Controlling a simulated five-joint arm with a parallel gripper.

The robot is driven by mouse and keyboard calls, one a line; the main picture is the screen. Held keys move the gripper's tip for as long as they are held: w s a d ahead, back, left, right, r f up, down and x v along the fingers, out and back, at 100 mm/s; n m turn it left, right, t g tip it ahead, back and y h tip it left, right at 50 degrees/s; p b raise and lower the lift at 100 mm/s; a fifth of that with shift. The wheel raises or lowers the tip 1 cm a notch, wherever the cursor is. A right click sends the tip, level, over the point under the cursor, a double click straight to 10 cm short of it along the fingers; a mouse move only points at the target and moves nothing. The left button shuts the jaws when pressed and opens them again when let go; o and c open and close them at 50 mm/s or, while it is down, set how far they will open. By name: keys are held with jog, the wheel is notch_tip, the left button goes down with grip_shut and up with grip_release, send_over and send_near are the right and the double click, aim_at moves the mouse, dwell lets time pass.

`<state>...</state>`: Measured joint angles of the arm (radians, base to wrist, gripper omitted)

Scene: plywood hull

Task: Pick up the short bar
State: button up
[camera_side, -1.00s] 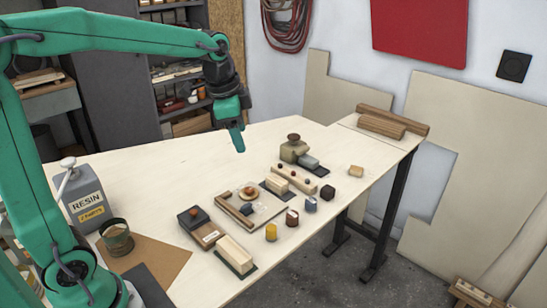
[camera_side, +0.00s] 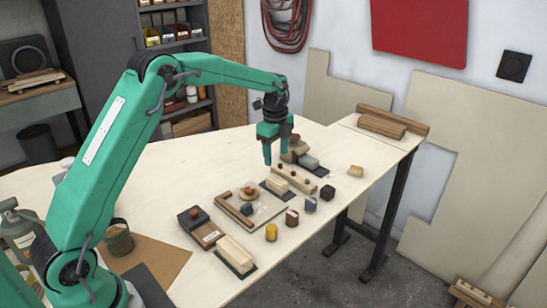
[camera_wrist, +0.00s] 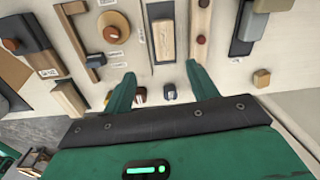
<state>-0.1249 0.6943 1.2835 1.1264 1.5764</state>
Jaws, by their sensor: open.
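A pale wooden bar (camera_side: 280,181) lies on a dark pad near the middle of the table. In the wrist view this bar (camera_wrist: 163,40) lies ahead of my fingertips, roughly in line with the gap between them. A second pale bar (camera_side: 235,251) lies on a dark pad at the table's front; it also shows at the left in the wrist view (camera_wrist: 68,98). I cannot tell for certain which is the short bar. My gripper (camera_side: 276,155) is open and empty, pointing down above the table behind the middle bar. Its two fingers (camera_wrist: 161,78) stand wide apart.
A strip with round knobs (camera_side: 300,176) lies close to the middle bar's right. A board with a brown strip (camera_side: 235,211) and a disc lies to its left. Small coloured pieces (camera_side: 271,232) stand along the front edge. The table's back left is clear.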

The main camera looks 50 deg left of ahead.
aim_at(277, 179)
jog(key=shift+m, duration=0.7)
jog(key=f, duration=0.1)
jog(key=w+f, duration=0.1)
jog(key=a+f, duration=0.1)
jog(key=shift+w+f, duration=0.3)
jog(key=shift+f, duration=1.35)
jog(key=shift+s+f, duration=0.15)
jog(key=shift+f, duration=2.45)
jog(key=c, duration=1.1)
jog(key=shift+o, duration=0.2)
jog(key=shift+r, duration=0.1)
